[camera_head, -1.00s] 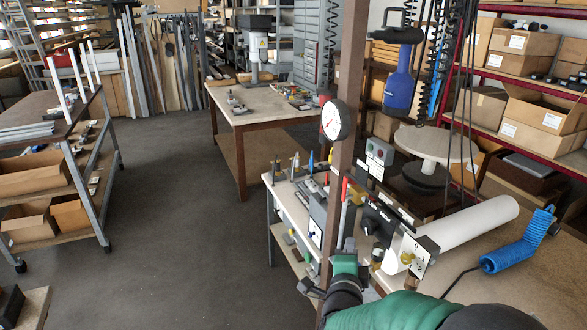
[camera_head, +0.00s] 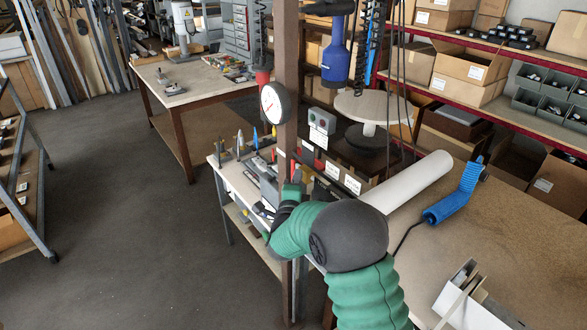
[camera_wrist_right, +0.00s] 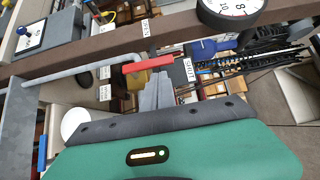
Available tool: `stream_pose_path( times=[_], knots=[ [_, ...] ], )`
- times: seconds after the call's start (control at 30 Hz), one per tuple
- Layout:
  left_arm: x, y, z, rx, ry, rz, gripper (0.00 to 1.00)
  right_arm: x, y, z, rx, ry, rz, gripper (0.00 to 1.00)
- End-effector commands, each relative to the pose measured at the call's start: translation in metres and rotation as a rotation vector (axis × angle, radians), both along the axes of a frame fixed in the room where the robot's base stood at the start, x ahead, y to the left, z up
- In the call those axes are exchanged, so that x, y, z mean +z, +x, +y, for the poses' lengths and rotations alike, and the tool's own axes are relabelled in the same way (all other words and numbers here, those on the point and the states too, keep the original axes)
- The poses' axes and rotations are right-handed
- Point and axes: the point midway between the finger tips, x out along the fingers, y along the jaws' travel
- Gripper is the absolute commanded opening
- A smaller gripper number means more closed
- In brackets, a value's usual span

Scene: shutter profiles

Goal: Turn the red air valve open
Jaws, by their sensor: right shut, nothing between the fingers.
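The red air valve handle (camera_wrist_right: 148,63) shows in the right wrist view as a short red lever beside a brass-coloured body (camera_wrist_right: 136,80) and a grey pipe (camera_wrist_right: 85,68). My right gripper (camera_wrist_right: 158,78) is shut and empty, its grey fingertips just below the lever in the picture; I cannot tell whether they touch it. In the head view my right gripper (camera_head: 293,184) is at the brown post, partly hidden by my green-sleeved arm. A small red part (camera_head: 281,162) shows there beside the post, perhaps the lever. My left gripper is out of view.
A pressure gauge (camera_head: 274,103) is on the brown post (camera_head: 288,60), close above the valve area. A blue tool (camera_head: 338,55) hangs behind.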

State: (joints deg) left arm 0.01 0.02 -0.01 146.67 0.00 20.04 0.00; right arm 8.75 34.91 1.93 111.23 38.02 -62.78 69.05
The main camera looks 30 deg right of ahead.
Motion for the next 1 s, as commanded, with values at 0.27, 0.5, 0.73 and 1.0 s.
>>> stream_pose_path(
  times=[0.27,0.5,0.73,1.0],
  knots=[
    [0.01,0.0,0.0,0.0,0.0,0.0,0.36,0.001,0.016,0.001,-0.002,0.0,0.0,0.0],
    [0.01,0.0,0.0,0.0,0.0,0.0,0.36,0.0,0.017,0.001,-0.002,-0.001,0.001,0.0],
    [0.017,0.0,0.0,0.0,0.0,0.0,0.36,0.005,0.018,0.001,-0.002,-0.003,0.027,0.0],
    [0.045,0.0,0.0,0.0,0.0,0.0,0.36,0.015,0.026,0.0,-0.002,-0.014,0.166,0.0]
  ],
)
